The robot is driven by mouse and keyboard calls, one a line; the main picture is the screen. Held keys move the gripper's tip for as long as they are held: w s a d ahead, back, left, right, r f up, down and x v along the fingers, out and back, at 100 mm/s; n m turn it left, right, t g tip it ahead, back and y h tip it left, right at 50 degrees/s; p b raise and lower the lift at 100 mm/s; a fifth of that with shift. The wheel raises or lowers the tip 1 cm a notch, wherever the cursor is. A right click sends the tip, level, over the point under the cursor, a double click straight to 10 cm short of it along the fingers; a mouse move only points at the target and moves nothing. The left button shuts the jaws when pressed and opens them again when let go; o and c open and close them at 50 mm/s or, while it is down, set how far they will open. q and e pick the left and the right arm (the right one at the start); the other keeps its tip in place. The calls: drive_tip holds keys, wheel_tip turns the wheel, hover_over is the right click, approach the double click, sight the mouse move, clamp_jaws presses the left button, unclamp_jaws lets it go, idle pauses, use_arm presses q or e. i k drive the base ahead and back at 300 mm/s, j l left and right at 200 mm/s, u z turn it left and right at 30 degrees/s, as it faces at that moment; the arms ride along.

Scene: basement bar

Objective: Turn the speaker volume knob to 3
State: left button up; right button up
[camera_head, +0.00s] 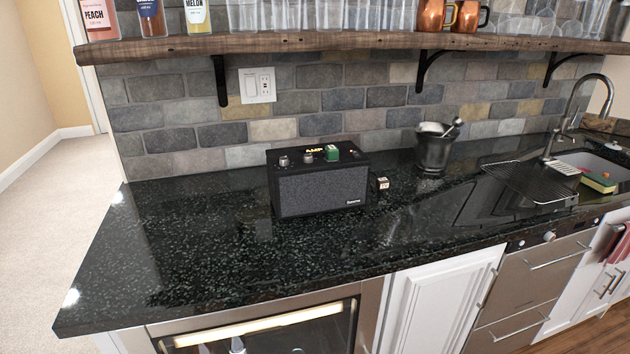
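A black speaker (322,191) with a grey mesh front stands upright on the black speckled countertop (190,240), near the brick wall. Its top carries small round knobs; a silver-topped knob (284,160) is at the left, and another knob (308,157) is to its right. The knob markings are too small to read. Neither of my grippers is in view.
A dark bucket (433,152) and a dish rack (530,182) stand farther right, near the sink faucet (572,110). A wooden shelf (330,44) with bottles and glasses hangs above. The counter's left and front are clear.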

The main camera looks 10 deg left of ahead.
sight(285, 161)
drive_tip(key=k+j+z, duration=0.3)
drive_tip(key=j+z, duration=0.2)
drive_tip(key=k+j+z, duration=0.45)
drive_tip(key=i+j, duration=0.05)
drive_tip(key=i, duration=0.05)
